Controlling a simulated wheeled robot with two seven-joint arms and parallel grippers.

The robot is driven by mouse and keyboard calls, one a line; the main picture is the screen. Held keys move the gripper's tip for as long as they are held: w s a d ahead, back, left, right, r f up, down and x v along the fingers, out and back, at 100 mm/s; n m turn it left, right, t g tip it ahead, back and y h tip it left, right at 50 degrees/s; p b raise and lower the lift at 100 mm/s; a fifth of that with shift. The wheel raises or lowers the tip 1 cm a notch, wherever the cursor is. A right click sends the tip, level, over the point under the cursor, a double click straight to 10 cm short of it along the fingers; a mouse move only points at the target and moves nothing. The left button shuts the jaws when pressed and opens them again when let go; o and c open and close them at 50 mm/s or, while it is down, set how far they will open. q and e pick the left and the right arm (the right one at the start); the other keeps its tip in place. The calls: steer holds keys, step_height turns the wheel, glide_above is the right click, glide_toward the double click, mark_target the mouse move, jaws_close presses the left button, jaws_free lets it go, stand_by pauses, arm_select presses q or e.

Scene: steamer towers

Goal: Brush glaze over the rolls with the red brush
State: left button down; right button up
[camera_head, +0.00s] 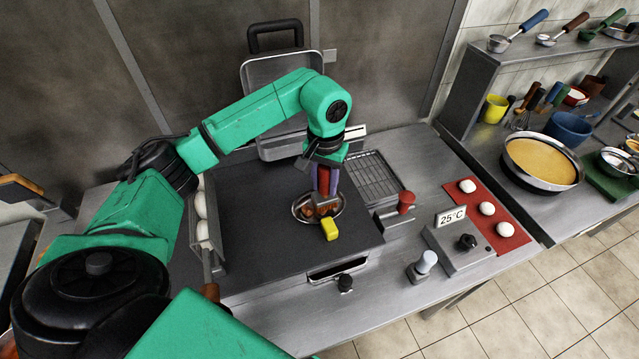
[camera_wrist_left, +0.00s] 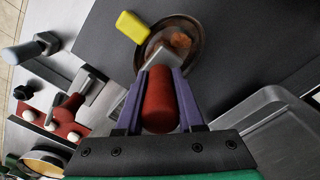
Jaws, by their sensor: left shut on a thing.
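My left gripper (camera_head: 322,190) is shut on a red handle (camera_wrist_left: 158,100), upright between its purple fingers. This red brush (camera_head: 323,180) is held over an oval metal dish (camera_head: 298,212). The dish (camera_wrist_left: 200,62) has brown and orange contents; whether the brush's tip touches them I cannot tell. A yellow block (camera_head: 330,230) lies at the dish's near rim, and also shows in the left wrist view (camera_wrist_left: 132,27). Three white rolls (camera_head: 487,208) sit on a red mat (camera_head: 463,201) at the right. More white rolls (camera_head: 201,205) stand in a tray at the left. My right gripper is out of view.
A dark plate (camera_head: 260,250) lies under the dish. Another red-handled tool (camera_head: 405,201), a wire rack (camera_head: 375,178), a box reading 25°C (camera_head: 466,255) and a pale-knobbed tool (camera_head: 424,264) stand to the right. A pan (camera_head: 540,162) stands on the far-right counter.

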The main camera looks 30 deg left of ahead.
arm_select(q)
steer(key=shift+s+a+f, duration=0.1)
steer(key=shift+s+a, duration=0.4)
steer(key=shift+s, duration=0.05)
steer(key=shift+s+a+b, duration=0.4)
steer(key=shift+s, duration=0.15)
steer(key=shift+w+d, duration=0.1)
steer(key=shift+w+d, duration=0.8)
steer(key=shift+w, duration=0.25)
steer(key=shift+s+a, duration=0.1)
steer(key=shift+s, duration=0.05)
